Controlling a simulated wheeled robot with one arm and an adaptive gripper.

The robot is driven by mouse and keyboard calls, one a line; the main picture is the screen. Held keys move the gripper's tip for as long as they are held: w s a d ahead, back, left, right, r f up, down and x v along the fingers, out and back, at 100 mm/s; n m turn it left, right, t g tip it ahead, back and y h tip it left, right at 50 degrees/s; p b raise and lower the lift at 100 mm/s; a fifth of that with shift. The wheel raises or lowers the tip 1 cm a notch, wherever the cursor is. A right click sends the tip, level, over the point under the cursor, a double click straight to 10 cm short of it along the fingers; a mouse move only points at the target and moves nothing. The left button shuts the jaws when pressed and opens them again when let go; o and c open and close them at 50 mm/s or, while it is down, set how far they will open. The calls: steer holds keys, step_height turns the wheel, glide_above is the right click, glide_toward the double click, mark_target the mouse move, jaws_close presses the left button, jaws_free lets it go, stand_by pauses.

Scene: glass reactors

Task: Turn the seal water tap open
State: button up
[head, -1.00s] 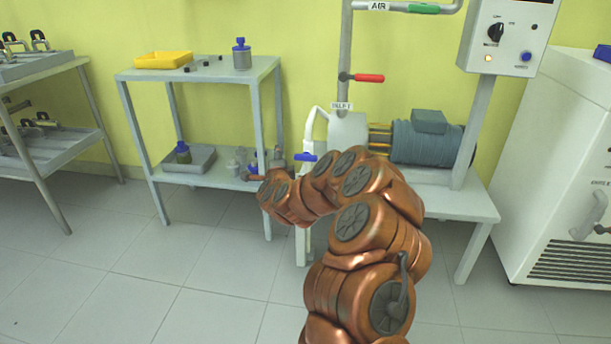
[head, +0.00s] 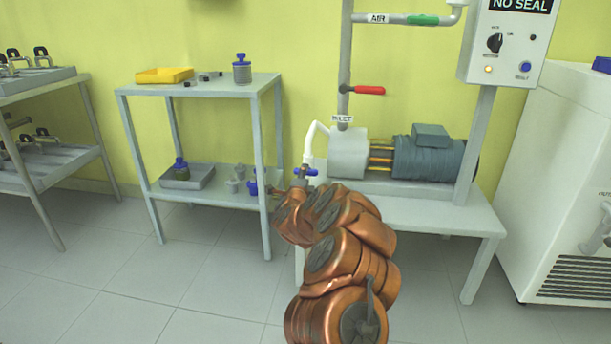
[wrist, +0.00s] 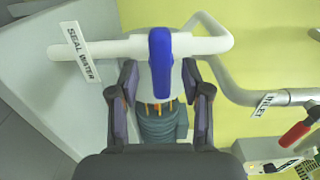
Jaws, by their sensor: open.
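The seal water tap has a blue handle (wrist: 160,62) on a white pipe (wrist: 105,47), with a "SEAL WATER" label (wrist: 80,52) beside it in the wrist view. The handle lies across the pipe, roughly at right angles to it. My gripper (wrist: 160,70) is open, with one finger on each side of the handle and a visible gap on both sides. In the head view the blue handle (head: 308,172) shows small at the left of the pump, close to the end of my arm. My gripper is largely hidden there.
The pump (head: 348,155) and blue-grey motor (head: 430,158) sit on a bench (head: 430,215). A red-handled valve (head: 368,90) is on the pipe above. The control panel (head: 507,45) reads "NO SEAL" and has a lit amber lamp. A shelf rack (head: 200,90) stands left.

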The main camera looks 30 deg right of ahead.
steer(key=shift+b+x, duration=0.35)
steer(key=shift+x, duration=0.95)
jaws_close()
